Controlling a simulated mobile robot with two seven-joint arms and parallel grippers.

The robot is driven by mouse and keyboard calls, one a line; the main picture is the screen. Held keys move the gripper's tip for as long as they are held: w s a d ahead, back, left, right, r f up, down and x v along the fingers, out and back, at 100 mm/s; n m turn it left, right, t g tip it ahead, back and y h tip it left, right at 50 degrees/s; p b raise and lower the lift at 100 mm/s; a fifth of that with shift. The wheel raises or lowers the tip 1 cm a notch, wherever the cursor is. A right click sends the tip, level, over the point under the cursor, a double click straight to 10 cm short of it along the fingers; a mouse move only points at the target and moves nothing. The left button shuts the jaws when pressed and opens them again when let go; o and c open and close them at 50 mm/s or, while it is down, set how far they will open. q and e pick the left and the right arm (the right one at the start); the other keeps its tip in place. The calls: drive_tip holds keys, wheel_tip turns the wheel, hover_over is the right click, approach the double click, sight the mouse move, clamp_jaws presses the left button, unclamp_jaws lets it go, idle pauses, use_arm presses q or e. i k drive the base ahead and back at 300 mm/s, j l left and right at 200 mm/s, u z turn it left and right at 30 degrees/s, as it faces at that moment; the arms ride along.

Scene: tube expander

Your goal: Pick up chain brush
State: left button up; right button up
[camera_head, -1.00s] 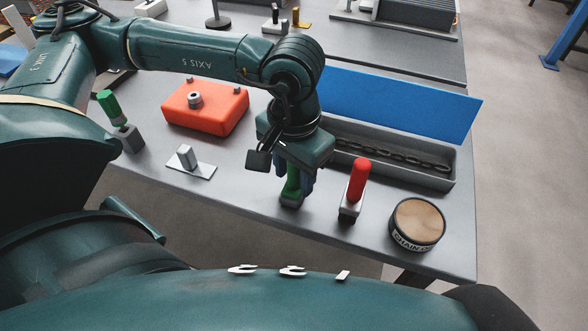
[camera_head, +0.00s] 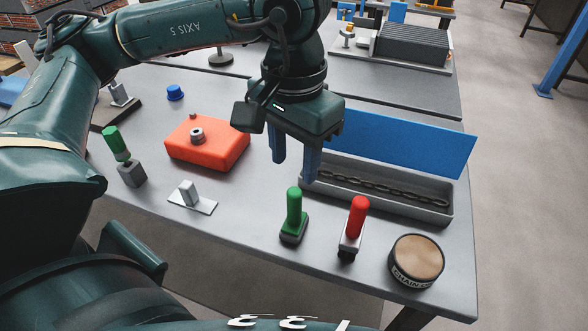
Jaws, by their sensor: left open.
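A green-handled tool (camera_head: 294,212) with a dark base stands upright on the grey table. It looks like a brush, but I cannot make out bristles. A red-handled tool (camera_head: 357,220) with a pale and black lower end stands to its right. No label shows which is the chain brush. My left gripper (camera_head: 295,170) is open and empty, its two blue fingers pointing down. In the picture it is just above and behind the green handle, apart from it. My right gripper is not in view.
A round tin (camera_head: 416,256) with a chain label stands at the front right. An open grey box (camera_head: 420,210) with a chain and blue lid lies behind. An orange can (camera_head: 207,140), a small metal stand (camera_head: 192,197) and another green-handled tool (camera_head: 116,141) are left.

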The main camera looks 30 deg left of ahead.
sight(351, 237)
drive_tip(key=k+j, duration=0.1)
drive_tip(key=k, duration=0.4)
drive_tip(key=k+j, duration=0.15)
drive_tip(key=k, duration=0.35)
drive_tip(key=k+j, duration=0.1)
drive_tip(key=k, duration=0.4)
